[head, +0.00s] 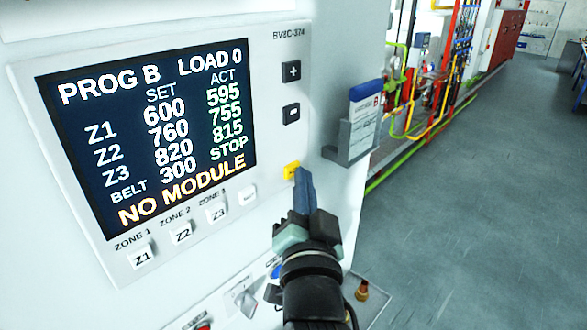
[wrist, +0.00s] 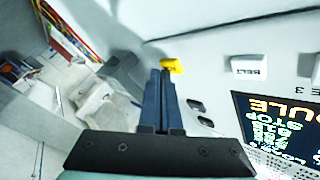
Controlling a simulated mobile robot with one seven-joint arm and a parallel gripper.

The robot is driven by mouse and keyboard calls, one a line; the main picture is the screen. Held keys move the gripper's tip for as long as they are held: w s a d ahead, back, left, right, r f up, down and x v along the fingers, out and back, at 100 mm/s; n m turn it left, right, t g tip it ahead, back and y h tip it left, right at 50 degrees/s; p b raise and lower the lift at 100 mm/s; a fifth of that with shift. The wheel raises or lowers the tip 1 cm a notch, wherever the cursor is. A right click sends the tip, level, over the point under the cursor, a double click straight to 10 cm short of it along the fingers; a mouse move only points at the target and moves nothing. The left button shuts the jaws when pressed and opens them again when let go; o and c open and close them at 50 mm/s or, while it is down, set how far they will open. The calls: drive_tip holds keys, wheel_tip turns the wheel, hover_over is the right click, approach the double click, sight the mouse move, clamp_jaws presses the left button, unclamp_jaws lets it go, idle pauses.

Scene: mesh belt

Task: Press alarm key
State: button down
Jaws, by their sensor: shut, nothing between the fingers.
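The yellow key (head: 290,170) sits on the control panel (head: 292,140), below the plus and minus keys and right of the screen. I take it as the alarm key; its marking is not legible. It also shows in the wrist view (wrist: 172,66), just beyond my fingertips. My gripper (head: 301,174) is shut and empty, its blue fingers pointing at the panel with the tips right beside the yellow key. I cannot tell whether they touch it. The screen (head: 150,130) reads PROG B, LOAD 0, belt STOP and NO MODULE.
The plus key (head: 291,71) and minus key (head: 291,114) lie above. Zone keys Z1 (head: 142,257), Z2 (head: 181,236) and Z3 (head: 217,213) run below the screen. A grey holder with a blue-topped module (head: 361,122) juts out right of the panel. Open floor (head: 470,220) lies to the right.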

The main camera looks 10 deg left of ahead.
drive_tip(key=shift+w+a, duration=0.15)
drive_tip(key=shift+a, duration=0.1)
idle(0.4)
drive_tip(key=shift+d, duration=0.1)
drive_tip(key=shift+s+d, duration=0.5)
drive_tip(key=shift+d, duration=0.05)
drive_tip(key=s+d+b, duration=0.1)
drive_tip(key=d, duration=0.1)
drive_tip(key=s+d, duration=0.2)
drive_tip(key=shift+b, duration=0.35)
idle(0.5)
drive_tip(key=s+r+n+t+h+b, duration=0.1)
drive_tip(key=s+r+n+t+b, duration=0.1)
drive_tip(key=s+r, duration=0.4)
drive_tip(key=s+r+n+t+h+b, duration=0.2)
drive_tip(key=s+r+t+b, duration=0.3)
drive_tip(key=r, duration=0.9)
drive_tip(key=shift+s+a+r+n+t, duration=0.35)
drive_tip(key=shift+s+a+n+t, duration=0.15)
drive_tip(key=shift+s+n, duration=0.3)
